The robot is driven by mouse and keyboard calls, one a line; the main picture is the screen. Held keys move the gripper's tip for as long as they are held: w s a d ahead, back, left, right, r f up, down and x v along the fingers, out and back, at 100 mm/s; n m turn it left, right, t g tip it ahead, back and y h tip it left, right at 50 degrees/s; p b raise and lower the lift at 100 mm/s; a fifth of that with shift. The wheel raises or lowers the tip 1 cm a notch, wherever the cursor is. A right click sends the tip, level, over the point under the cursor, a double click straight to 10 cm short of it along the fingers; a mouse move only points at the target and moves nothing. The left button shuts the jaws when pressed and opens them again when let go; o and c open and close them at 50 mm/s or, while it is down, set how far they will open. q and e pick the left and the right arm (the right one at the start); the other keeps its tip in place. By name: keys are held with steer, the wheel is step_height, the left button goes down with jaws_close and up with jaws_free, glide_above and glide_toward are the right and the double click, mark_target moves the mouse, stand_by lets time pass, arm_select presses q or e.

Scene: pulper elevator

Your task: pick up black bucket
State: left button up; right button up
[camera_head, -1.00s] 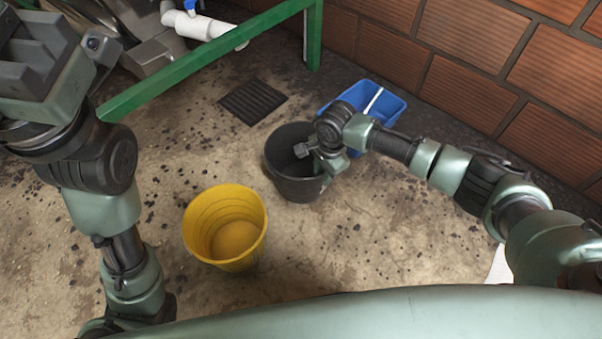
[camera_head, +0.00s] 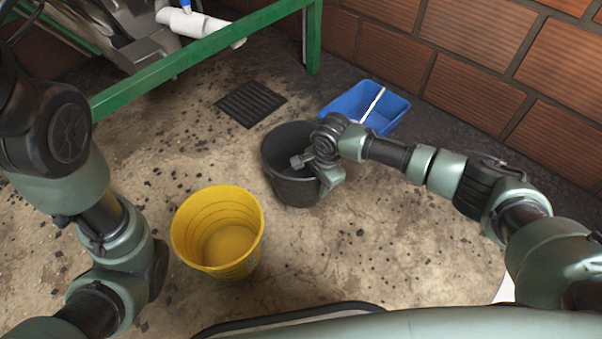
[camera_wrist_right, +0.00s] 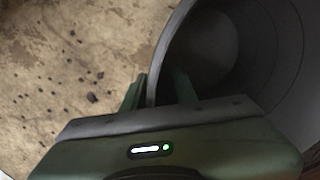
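The black bucket (camera_head: 290,190) stands upright on the floor in the middle of the head view. My right gripper (camera_head: 316,170) is at its right rim, one finger inside and one outside. In the right wrist view the bucket's wall (camera_wrist_right: 215,50) runs between the two fingers (camera_wrist_right: 158,92). The fingers are apart, with a visible gap beside the wall, so the gripper is open around the rim. My left arm is at the left of the head view, but its gripper is out of view.
A yellow bucket (camera_head: 220,235) stands to the front left of the black one. A blue bin (camera_head: 388,118) with a white stick-like object is behind right, near the brick wall (camera_head: 480,90). A green frame (camera_head: 200,50) crosses the upper left, near a floor drain (camera_head: 250,103).

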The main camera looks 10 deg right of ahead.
jaws_close()
stand_by(1.3)
